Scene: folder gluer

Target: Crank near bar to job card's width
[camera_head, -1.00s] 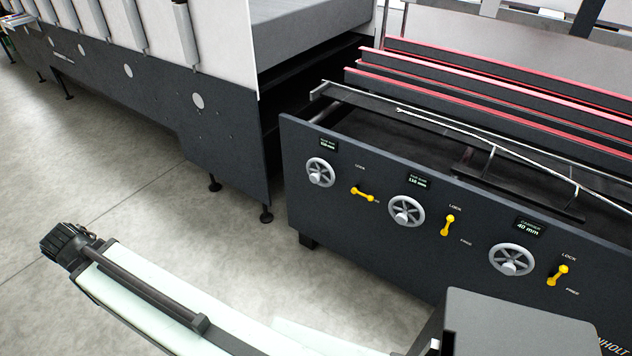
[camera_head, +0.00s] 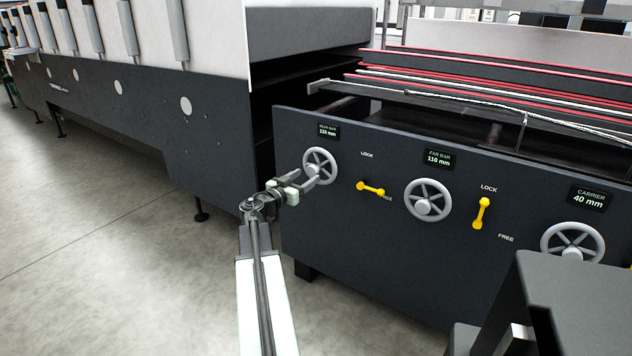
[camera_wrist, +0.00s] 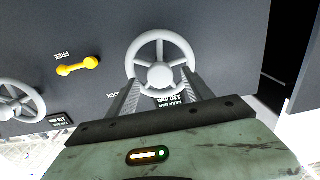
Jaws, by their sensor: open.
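The near bar handwheel (camera_head: 321,153), grey and spoked, is the leftmost wheel on the dark panel. It also shows upside down in the wrist view (camera_wrist: 160,37). My gripper (camera_head: 313,176) is open in front of it, its fingers pointing at the wheel's lower part. In the wrist view my gripper (camera_wrist: 161,78) has one finger on each side of the hub; contact cannot be told. The near bar display (camera_head: 327,132) sits above the wheel, its small figure hard to read. The yellow near bar lever (camera_head: 371,189) lies nearly level, its right end by FREE. No job card is in view.
The far bar wheel (camera_head: 427,200) has a display (camera_head: 439,159) reading about 110 mm and an upright yellow lever (camera_head: 481,213). The carrier wheel (camera_head: 572,242) and its 40 mm display (camera_head: 587,198) are further right. Clear floor (camera_head: 110,230) lies to the left.

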